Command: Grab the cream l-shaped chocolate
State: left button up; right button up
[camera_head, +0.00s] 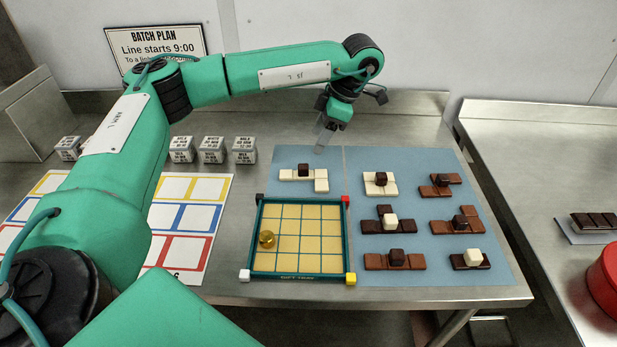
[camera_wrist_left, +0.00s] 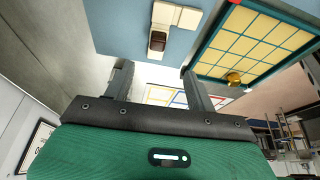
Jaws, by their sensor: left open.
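The cream l-shaped chocolate (camera_head: 288,175) lies on the blue mat, just behind the gridded tray, with a dark brown cube on top. It also shows in the left wrist view (camera_wrist_left: 189,18) at the top, beyond the fingertips. My left gripper (camera_head: 322,142) is above the mat's back edge, behind and slightly right of this chocolate, and apart from it. In the left wrist view the two fingers (camera_wrist_left: 157,70) are spread with nothing between them. My right gripper is not in view.
The gridded tray (camera_head: 300,273) holds a brass-coloured round piece (camera_head: 267,238). Several other chocolates with cubes on top, including another cream one (camera_head: 372,187), lie on the blue mat (camera_head: 350,163) at right. Small printed white blocks (camera_head: 212,150) stand at the back left.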

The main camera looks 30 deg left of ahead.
aim_at(303, 166)
pick_arm(q)
jog(key=x, duration=0.5)
jog(key=shift+a+f, duration=0.15)
jog(key=shift+f, duration=0.2)
jog(key=shift+s+a+f, duration=0.1)
jog(key=shift+a+f, duration=0.1)
jog(key=shift+f, duration=0.25)
jog(key=p+x, duration=0.1)
jog(key=x, duration=0.3)
jog(key=shift+f, duration=0.15)
jog(key=shift+c, duration=0.3)
jog(key=c, duration=1)
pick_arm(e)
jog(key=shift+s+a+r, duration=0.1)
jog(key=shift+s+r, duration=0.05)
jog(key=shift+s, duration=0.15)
